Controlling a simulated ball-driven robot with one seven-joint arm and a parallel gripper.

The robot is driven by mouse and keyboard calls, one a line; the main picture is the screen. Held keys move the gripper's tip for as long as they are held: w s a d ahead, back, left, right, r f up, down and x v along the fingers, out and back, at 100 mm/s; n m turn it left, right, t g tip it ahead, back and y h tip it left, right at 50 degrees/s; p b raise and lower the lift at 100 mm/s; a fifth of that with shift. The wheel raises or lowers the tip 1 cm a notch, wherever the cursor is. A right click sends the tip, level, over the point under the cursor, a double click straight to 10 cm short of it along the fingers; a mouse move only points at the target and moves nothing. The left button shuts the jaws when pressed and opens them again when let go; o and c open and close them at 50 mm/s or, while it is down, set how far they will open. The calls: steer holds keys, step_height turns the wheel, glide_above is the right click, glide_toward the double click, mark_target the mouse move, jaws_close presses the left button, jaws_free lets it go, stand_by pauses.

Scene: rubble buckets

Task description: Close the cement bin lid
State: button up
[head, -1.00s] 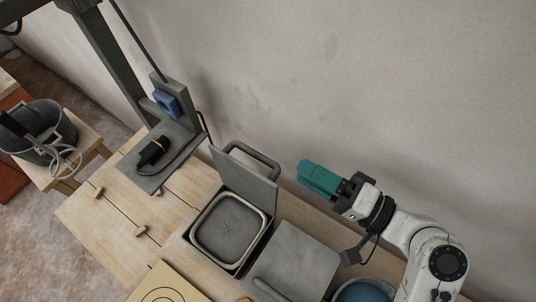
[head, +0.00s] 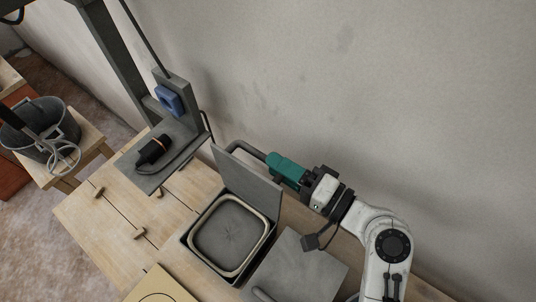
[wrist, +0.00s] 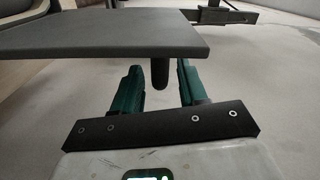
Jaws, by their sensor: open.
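The cement bin (head: 193,250) is a square dark bin with a pale inner rim, set in the wooden bench. Its grey lid (head: 247,184) stands raised at the bin's back edge. The dark bar handle (head: 240,146) sticks out behind the lid, partly hidden by my gripper. My gripper (head: 275,164) has green fingers and is behind the lid at the handle's right part. In the wrist view, the fingers (wrist: 159,76) are apart, with the rounded handle (wrist: 160,75) between them, under the lid panel (wrist: 100,34). I cannot tell whether they touch it.
A second grey lid (head: 302,262) lies flat right of the bin. A dark power tool (head: 153,150) rests on a grey stand plate at the back left. A bucket (head: 38,135) sits on a wooden stool at far left. The wall (head: 400,90) is close behind my arm.

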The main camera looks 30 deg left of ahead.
steer(key=shift+w+a, duration=0.2)
steer(key=shift+a, duration=1.4)
steer(key=shift+f, duration=0.1)
steer(key=c, duration=0.7)
jaws_close()
steer(key=shift+f, duration=0.1)
